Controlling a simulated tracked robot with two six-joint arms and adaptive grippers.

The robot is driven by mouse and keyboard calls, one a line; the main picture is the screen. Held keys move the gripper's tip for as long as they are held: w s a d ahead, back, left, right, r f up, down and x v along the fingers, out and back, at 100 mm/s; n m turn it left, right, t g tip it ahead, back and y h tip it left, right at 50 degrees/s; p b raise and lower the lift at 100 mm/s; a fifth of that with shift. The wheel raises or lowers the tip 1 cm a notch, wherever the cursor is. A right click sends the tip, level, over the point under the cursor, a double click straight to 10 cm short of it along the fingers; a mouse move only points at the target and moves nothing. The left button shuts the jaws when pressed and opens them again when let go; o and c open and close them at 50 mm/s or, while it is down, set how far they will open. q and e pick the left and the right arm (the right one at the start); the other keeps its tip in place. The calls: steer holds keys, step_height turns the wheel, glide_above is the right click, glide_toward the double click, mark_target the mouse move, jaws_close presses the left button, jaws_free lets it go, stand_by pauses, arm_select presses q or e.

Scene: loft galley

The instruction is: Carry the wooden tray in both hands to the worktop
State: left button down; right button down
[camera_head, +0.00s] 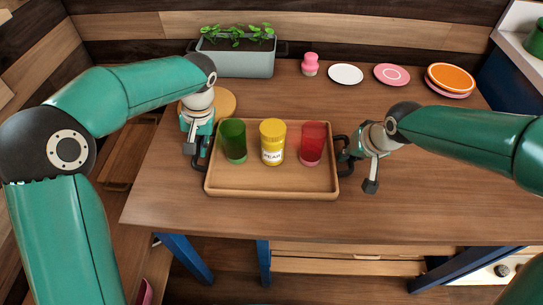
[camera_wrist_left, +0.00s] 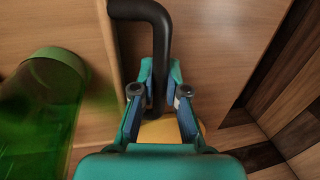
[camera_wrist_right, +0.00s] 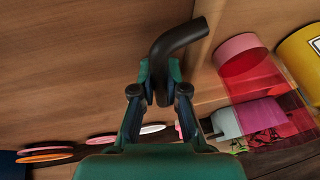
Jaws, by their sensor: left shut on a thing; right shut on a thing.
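The wooden tray (camera_head: 270,186) rests on or just above the wooden worktop, near its front left; I cannot tell which. It holds a green glass (camera_head: 233,141), a yellow jar (camera_head: 273,142) with a label, and a red glass (camera_head: 312,143), all upright. My left gripper (camera_head: 197,150) is shut on the tray's left dark handle, which shows between the fingers in the left wrist view (camera_wrist_left: 157,60). My right gripper (camera_head: 350,155) is shut on the right dark handle, seen between the fingers in the right wrist view (camera_wrist_right: 165,65).
A grey planter (camera_head: 237,58) stands at the back left. A round wooden board (camera_head: 225,102) lies behind the tray. The worktop's right front is clear.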

arm_select(q)
steer(key=shift+w+r, duration=0.1)
steer(key=shift+r, duration=0.1)
arm_select(e)
steer(key=shift+r, duration=0.25)
